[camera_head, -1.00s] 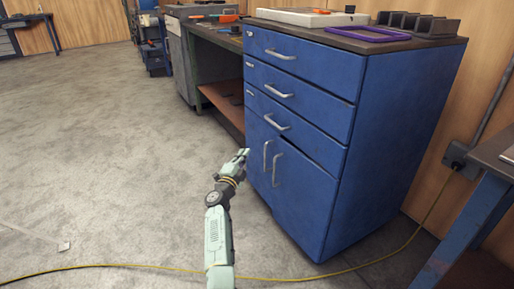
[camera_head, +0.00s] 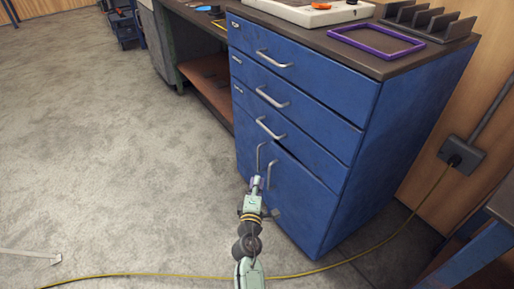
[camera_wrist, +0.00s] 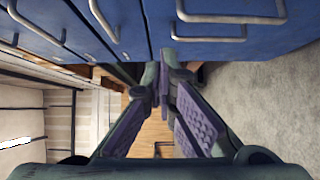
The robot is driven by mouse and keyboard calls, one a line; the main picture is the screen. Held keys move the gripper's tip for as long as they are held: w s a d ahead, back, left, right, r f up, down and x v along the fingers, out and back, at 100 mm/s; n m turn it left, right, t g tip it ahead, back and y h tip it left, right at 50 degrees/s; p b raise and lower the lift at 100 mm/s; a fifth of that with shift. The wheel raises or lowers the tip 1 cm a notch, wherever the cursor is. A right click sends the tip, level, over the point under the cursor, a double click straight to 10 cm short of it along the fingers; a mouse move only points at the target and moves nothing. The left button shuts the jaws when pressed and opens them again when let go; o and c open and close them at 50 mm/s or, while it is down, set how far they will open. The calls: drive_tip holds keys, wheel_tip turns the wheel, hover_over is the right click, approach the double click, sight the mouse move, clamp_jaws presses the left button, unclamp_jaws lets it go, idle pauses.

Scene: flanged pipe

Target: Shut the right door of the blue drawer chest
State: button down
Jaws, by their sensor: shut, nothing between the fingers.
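The blue drawer chest (camera_head: 365,140) stands right of centre in the head view, drawers above two doors. The right door (camera_head: 298,205) sits close to the chest front, with a dark gap along its top edge; whether it is fully closed is hard to tell. Its upright handle (camera_head: 270,174) is beside the left door's handle (camera_head: 260,158). My gripper (camera_head: 257,180) is shut and empty, low in front of the doors near these handles; contact cannot be told. In the wrist view, my fingertips (camera_wrist: 168,58) are beside the chest's blue front, with a door handle (camera_wrist: 212,40) to their right.
A purple frame (camera_head: 375,39) and a dark slotted rack (camera_head: 428,24) lie on the chest top. A workbench with a brown shelf (camera_head: 210,92) stands at the left. A yellow cable (camera_head: 160,276) crosses the floor. The floor (camera_head: 110,170) left of the chest is open.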

drive_tip(key=p, duration=0.1)
approach(276, 151)
drive_tip(key=w+a, duration=0.4)
drive_tip(key=a, duration=0.1)
drive_tip(key=w+d, duration=0.3)
drive_tip(key=shift+w+f+p, duration=0.1)
drive_tip(key=shift+f+p, duration=0.2)
drive_tip(key=shift+p, duration=0.05)
drive_tip(key=shift+d, duration=0.1)
drive_tip(key=shift+w+d+f+m+h+b, duration=0.2)
drive_tip(key=shift+w+d+m+h+b, duration=0.3)
drive_tip(key=shift+w+h+b, duration=0.45)
drive_tip(key=shift+d+b, duration=0.3)
drive_tip(key=shift+d, duration=0.05)
drive_tip(key=shift+w+d+r, duration=0.15)
drive_tip(key=shift+d+r, duration=0.05)
drive_tip(key=shift+r, duration=0.05)
